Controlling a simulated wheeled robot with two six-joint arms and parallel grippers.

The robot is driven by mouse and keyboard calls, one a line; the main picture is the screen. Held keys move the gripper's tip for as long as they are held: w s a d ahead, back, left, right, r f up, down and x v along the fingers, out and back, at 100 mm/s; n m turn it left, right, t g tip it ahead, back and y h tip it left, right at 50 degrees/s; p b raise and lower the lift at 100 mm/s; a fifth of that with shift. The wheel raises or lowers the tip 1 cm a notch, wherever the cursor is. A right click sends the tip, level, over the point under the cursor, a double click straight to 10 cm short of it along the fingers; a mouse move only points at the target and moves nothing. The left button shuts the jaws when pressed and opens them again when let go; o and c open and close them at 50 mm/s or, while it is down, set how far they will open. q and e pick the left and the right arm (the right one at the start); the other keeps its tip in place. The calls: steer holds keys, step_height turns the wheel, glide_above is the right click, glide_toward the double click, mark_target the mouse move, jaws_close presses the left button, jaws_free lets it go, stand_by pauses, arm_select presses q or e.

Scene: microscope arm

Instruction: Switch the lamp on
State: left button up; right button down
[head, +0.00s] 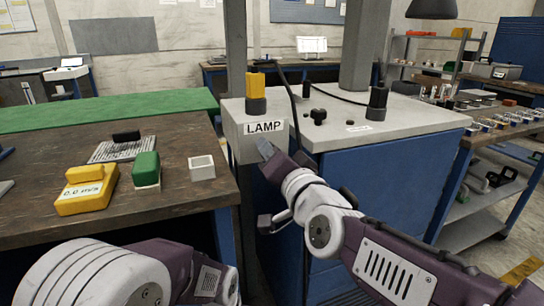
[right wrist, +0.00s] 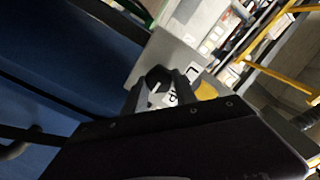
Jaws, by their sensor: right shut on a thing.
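The grey lamp box (head: 245,138) bears a white LAMP label (head: 265,127) on its front. A yellow block on a dark round base (head: 256,84) stands on its top; the yellow also shows in the right wrist view (right wrist: 208,91). My right gripper (head: 266,150) is at the box's front, just below the label. In the right wrist view its fingers (right wrist: 165,88) close around a dark rounded knob (right wrist: 157,75), with part of the label visible between them. The head view hides the knob behind the gripper. My left arm shows at the bottom left, but its gripper is out of frame.
A blue cabinet with a grey top (head: 400,120) stands right of the lamp box, with a black knob (head: 318,116) and a dark cable. The wooden table (head: 40,140) at left holds a yellow meter (head: 87,188), a green-topped block (head: 146,168) and a pale square block (head: 201,167).

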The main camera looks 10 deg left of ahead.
steer(key=shift+f, duration=0.1)
stand_by(0.5)
steer(key=c, duration=1)
jaws_free()
steer(key=p+v, duration=0.7)
steer(key=v, duration=0.2)
